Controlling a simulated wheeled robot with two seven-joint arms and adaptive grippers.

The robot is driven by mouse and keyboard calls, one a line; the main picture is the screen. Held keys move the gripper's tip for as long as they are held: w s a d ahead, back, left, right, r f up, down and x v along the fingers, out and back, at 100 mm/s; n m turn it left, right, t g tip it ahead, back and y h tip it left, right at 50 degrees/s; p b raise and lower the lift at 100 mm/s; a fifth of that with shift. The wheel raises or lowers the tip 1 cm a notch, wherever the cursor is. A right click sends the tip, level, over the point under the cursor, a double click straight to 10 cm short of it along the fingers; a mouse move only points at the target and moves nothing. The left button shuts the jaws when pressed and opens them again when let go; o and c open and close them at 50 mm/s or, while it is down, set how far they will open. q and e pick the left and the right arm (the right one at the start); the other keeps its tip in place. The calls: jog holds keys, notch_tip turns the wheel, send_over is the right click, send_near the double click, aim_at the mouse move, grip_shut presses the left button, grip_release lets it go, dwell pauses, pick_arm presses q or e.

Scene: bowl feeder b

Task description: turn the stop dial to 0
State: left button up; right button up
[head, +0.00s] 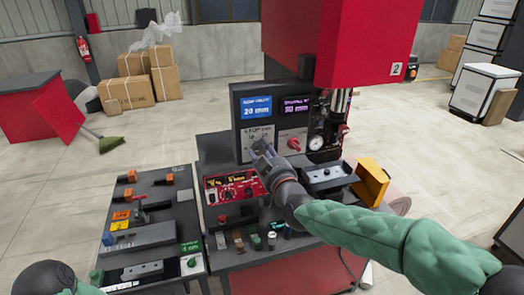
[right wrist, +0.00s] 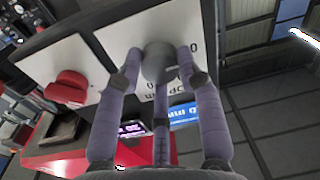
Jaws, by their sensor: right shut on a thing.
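The stop dial (right wrist: 158,60) is a grey round knob on a white plate with a printed scale, seen upside down in the right wrist view. My right gripper (right wrist: 160,78) is shut on it, with fingers on both sides of the knob. In the head view my right gripper (head: 262,151) reaches up to the white stop plate (head: 254,132) and hides the dial. I cannot read which number the dial points to. My left gripper is out of view.
Beside the stop plate is a red knob (head: 294,144), also in the right wrist view (right wrist: 68,88). Above are a blue display (head: 257,108) and a purple display (head: 293,108). A red control box (head: 235,187) and an orange block (head: 371,183) stand below on the bench.

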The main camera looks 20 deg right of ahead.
jog(key=shift+a+f, duration=0.15)
jog(key=shift+f, duration=0.6)
jog(key=o, duration=1.1)
jog(key=shift+o, duration=0.3)
jog(key=shift+d+r, duration=0.15)
jog(key=shift+d, duration=0.05)
jog(key=shift+r, duration=0.25)
jog(key=s+d, duration=0.1)
jog(key=s, duration=1.1)
